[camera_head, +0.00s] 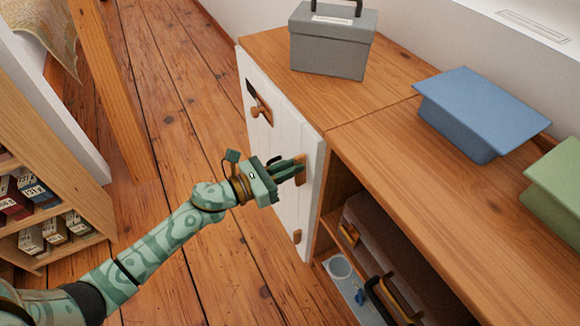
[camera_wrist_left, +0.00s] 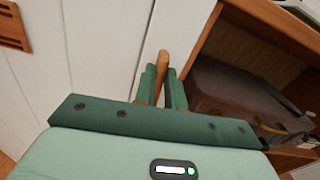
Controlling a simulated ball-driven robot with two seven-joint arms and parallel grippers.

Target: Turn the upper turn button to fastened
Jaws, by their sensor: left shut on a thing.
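The upper turn button (camera_head: 301,172) is a small wooden piece near the right edge of the white cabinet door (camera_head: 280,130). My left gripper (camera_head: 299,166) is at it, with its green fingers shut on the button. In the left wrist view the button (camera_wrist_left: 163,62) stands up between the two fingers (camera_wrist_left: 163,88), and its lower part is hidden by them. It lies roughly along the door's edge there; I cannot tell whether it overlaps the frame. A lower turn button (camera_head: 297,236) sits further down the same edge. My right gripper is not in view.
The wooden top (camera_head: 390,150) carries a grey box (camera_head: 332,48), a blue box (camera_head: 480,105) and a green box (camera_head: 558,185). The open bay right of the door holds a brown case (camera_head: 385,240). A bookshelf (camera_head: 50,170) stands left.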

